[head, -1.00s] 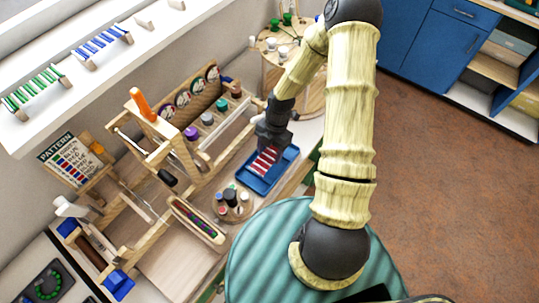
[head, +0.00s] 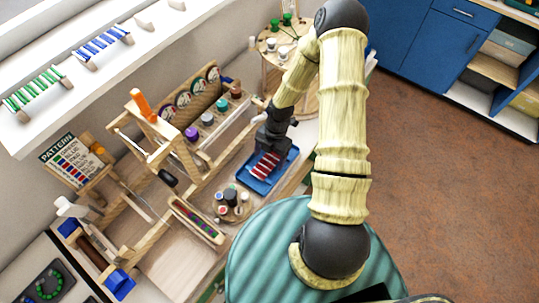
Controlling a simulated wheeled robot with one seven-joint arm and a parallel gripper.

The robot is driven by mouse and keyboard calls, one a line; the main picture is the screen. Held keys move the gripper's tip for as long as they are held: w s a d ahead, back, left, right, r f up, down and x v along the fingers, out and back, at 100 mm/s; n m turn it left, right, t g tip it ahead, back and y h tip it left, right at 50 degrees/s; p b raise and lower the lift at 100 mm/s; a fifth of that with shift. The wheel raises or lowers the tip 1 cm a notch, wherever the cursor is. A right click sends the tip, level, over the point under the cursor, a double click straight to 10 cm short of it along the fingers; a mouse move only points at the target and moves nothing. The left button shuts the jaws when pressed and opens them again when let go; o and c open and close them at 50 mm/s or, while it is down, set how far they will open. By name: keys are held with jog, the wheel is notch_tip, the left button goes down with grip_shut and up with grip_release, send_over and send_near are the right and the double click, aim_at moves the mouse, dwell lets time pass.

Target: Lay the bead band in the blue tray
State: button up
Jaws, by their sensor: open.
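The blue tray (head: 284,170) lies on the bench, right of the wooden loom frame. A red and white bead band (head: 265,166) lies inside it, with its upper part covered by my gripper. My gripper (head: 268,147) is open, just above the upper left part of the tray and close to the band. Whether its fingers touch the band cannot be told from this view.
A round wooden holder with small bottles (head: 232,204) stands just below the tray. A wooden rack with spools (head: 207,118) is at the left. A round stand with pegs (head: 281,45) rises behind my arm. A teal round surface (head: 265,255) is in front.

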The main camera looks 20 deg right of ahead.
aim_at(275, 155)
jog(key=shift+r, duration=0.1)
jog(key=shift+w+r, duration=0.15)
jog(key=b+v, duration=0.1)
jog(key=v, duration=1)
jog(key=shift+d+r+b, duration=0.15)
jog(key=shift+r+b, duration=0.2)
jog(key=shift+r, duration=0.1)
jog(key=s+a+r+m+t+h, duration=0.1)
jog(key=s+r+m, duration=0.4)
jog(key=m, duration=0.7)
jog(key=s+a+r+m+t+h, duration=0.1)
jog(key=s+r+m, duration=0.4)
jog(key=m, duration=0.8)
jog(key=shift+a+r+t, duration=0.6)
jog(key=shift+r+t, duration=0.6)
jog(key=shift+r, duration=0.6)
jog(key=shift+s, duration=0.15)
